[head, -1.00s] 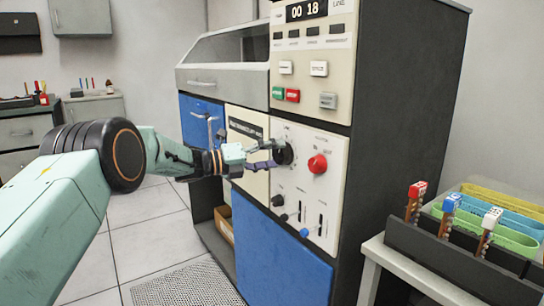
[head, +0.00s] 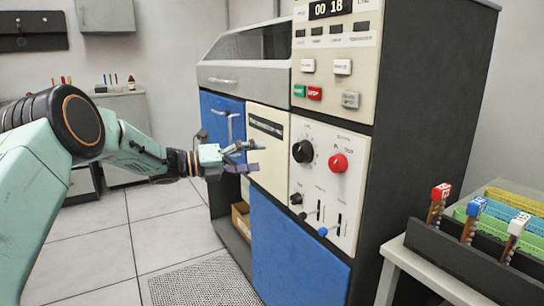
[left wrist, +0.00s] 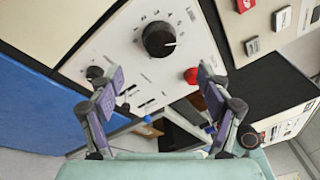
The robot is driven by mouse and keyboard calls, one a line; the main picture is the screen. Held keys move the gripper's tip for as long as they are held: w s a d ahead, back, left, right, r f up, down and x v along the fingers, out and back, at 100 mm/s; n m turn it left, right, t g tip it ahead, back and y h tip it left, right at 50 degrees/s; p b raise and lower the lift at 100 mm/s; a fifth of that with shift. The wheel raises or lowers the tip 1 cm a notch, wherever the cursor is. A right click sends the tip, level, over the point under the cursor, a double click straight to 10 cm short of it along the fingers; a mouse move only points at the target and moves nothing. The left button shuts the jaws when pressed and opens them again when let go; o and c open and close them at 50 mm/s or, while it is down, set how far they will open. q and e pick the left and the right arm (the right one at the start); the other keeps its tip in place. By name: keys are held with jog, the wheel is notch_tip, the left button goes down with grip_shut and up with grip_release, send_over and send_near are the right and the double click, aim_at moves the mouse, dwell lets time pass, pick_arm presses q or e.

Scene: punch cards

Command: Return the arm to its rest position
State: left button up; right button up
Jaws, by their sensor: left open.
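My left gripper (head: 248,158) is open and empty in front of the machine's cream panels, left of the black dial. In the left wrist view the two fingers of my left gripper (left wrist: 160,92) stand wide apart with nothing between them. The black dial (head: 302,151) sits on the white control panel; it also shows in the left wrist view (left wrist: 158,40), beyond the fingertips and apart from them. The red knob (head: 338,163) is right of the dial. My right gripper does not show in the head view.
The tall machine cabinet (head: 424,120) fills the middle. At the right, a table (head: 398,262) bears a dark rack (head: 462,262) with red, blue and white-topped stamps and coloured card trays. A grey cabinet (head: 122,118) stands behind my left arm. Tiled floor (head: 105,235) is open at lower left.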

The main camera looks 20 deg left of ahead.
aim_at(297, 152)
pick_arm(q)
jog(key=shift+v, duration=0.8)
jog(key=x, duration=1.2)
